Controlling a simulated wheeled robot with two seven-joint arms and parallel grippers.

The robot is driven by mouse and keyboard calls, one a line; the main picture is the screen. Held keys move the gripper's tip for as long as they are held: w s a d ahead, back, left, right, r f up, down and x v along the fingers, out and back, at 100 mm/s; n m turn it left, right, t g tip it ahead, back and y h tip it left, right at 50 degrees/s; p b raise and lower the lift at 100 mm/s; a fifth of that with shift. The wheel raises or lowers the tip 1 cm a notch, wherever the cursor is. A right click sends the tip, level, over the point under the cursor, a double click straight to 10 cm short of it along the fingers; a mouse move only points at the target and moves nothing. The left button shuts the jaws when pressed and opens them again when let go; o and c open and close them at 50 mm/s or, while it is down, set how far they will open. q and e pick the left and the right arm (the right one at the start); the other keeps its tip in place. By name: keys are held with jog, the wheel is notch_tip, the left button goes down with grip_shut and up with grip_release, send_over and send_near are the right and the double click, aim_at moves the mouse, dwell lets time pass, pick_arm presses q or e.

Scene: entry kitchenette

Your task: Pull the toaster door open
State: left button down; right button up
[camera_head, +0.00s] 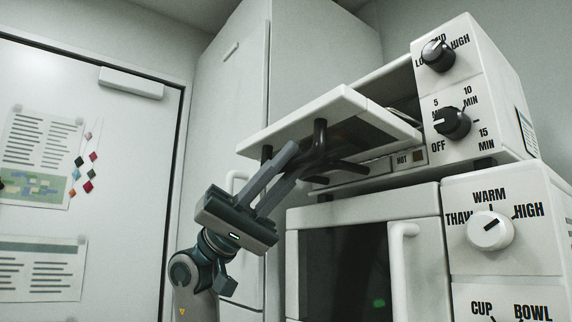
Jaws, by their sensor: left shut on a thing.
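The white toaster oven (483,105) stands on top of a microwave at the right. Its door (285,122) is hinged down and stands out toward the left, close to level, with the opening showing above it. A dark handle (320,143) runs below the door. My left gripper (290,165) reaches up from below, its fingers shut on the handle. The exact contact at the fingertips is partly hidden by dark parts of similar colour. My right gripper is not in view.
The microwave (461,264) below has a dark window and a white vertical handle (404,270). A tall white cabinet (235,110) stands behind my left arm. A white door (100,225) with papers is at the left.

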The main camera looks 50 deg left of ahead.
pick_arm(q)
jog(key=shift+w+f, duration=0.1)
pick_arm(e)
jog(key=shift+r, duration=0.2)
pick_arm(q)
jog(key=c, duration=1.7)
grip_release()
jog(key=shift+w, duration=0.1)
jog(key=shift+c, duration=0.2)
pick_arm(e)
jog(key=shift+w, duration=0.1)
